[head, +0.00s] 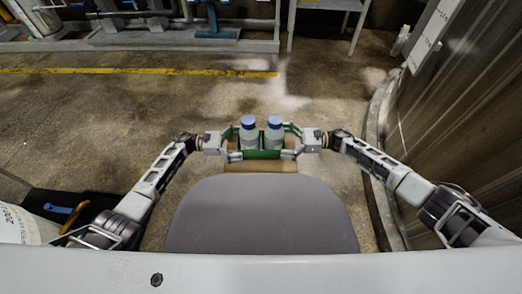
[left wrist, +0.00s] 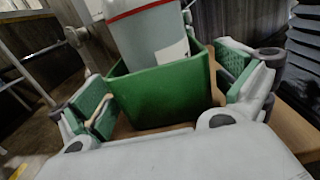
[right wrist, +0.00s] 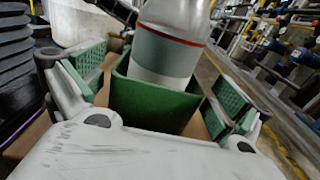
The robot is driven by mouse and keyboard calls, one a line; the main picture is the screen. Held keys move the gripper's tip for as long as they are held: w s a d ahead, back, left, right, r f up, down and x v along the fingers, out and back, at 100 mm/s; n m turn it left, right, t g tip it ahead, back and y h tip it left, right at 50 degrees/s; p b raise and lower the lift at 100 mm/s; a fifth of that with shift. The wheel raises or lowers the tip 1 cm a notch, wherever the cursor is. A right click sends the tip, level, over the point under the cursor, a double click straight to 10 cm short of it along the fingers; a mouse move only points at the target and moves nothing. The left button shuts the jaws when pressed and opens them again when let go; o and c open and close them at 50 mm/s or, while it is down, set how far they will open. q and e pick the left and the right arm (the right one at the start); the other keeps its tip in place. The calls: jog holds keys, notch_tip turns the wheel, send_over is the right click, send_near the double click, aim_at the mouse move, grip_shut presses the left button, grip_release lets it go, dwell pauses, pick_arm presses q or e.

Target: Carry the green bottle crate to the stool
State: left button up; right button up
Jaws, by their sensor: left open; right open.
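The green bottle crate (head: 262,155) sits upright in front of me, with two bottles (head: 249,132) (head: 273,132) with blue caps in it. It rests on a brown wooden surface (head: 262,167), which looks like a stool top; its legs are hidden. My left gripper (head: 233,143) is open at the crate's left end, and my right gripper (head: 291,142) is open at its right end. In the left wrist view the green crate end (left wrist: 165,95) lies between the spread green-padded fingers. The right wrist view shows the same at the other end (right wrist: 155,103), with gaps beside the fingers.
A curved kerb and corrugated wall (head: 460,120) stand close on the right. A white drum (head: 22,225) and a dark tray with tools (head: 65,208) lie at the lower left. Metal frames (head: 150,42) stand at the back. The floor between is clear, crossed by a yellow line (head: 140,71).

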pick_arm(q)
jog(key=shift+a, duration=0.1)
jog(key=a, duration=1.1)
jog(key=shift+a, duration=0.4)
pick_arm(e)
jog(key=shift+d, duration=0.1)
jog(key=d, duration=1.1)
jog(key=shift+d, duration=0.4)
pick_arm(q)
jog(key=shift+n, duration=0.3)
pick_arm(e)
jog(key=shift+m, duration=0.3)
